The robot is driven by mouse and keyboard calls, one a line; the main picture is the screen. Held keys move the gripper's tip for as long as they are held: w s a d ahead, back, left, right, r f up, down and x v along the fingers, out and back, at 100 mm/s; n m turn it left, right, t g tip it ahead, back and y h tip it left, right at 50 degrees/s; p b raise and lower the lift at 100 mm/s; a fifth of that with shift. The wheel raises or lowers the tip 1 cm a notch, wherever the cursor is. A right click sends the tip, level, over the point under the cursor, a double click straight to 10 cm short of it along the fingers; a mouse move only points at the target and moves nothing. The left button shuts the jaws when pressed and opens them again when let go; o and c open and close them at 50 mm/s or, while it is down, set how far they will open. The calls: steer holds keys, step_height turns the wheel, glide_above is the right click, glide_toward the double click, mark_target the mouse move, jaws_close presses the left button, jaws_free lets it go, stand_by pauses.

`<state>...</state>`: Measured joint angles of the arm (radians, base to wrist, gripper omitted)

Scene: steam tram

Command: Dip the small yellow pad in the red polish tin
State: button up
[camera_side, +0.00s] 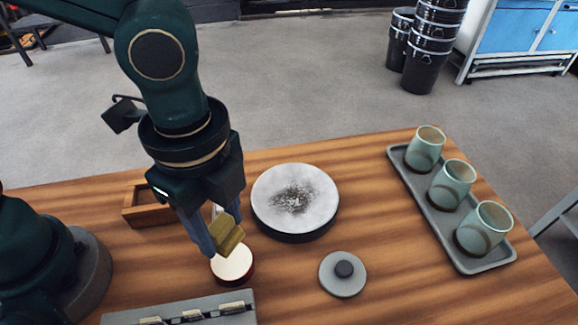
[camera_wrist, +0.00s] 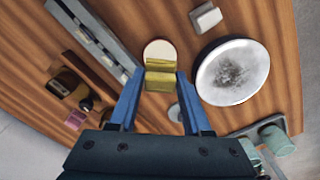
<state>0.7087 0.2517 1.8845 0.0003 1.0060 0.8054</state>
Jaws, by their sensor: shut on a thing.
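My gripper (camera_side: 222,236) is shut on the yellow pad, a small yellow block with a handle-like ridge. The pad (camera_side: 230,232) is between the blue fingers and also shows in the wrist view (camera_wrist: 160,78), at the fingertips (camera_wrist: 158,84). The red polish tin (camera_side: 232,265) is a low round tin with a red side and a pale cream top. It stands on the table just below the pad in the side view, and its cream face (camera_wrist: 159,49) shows beyond the pad in the wrist view. The pad hides part of the tin. I cannot tell whether they touch.
A round white disc with a dark speckled patch (camera_side: 294,198) stands right of the tin. A grey knobbed lid (camera_side: 343,276) lies nearer. A grey slotted rail (camera_side: 180,312) is at the front. A wooden box (camera_side: 137,214) is behind left. A tray (camera_side: 474,263) holds three green cups.

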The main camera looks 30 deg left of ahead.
mark_target(231, 259)
steer(key=shift+f, duration=2.6)
steer(key=shift+f, duration=0.55)
steer(key=shift+r, duration=0.1)
steer(key=shift+r, duration=3.45)
steer(key=shift+s+a+r+n, duration=0.15)
steer(key=shift+s+a+n, duration=0.05)
steer(key=shift+n, duration=0.5)
steer(key=w+a+r+n, duration=0.3)
steer(key=w+a+n, duration=0.1)
steer(key=a+n, duration=0.4)
steer(key=w+a+r+n, duration=0.4)
steer(key=a+n, duration=0.4)
steer(key=a, duration=0.3)
steer(key=shift+w+a, duration=0.15)
steer(key=shift+w, duration=0.15)
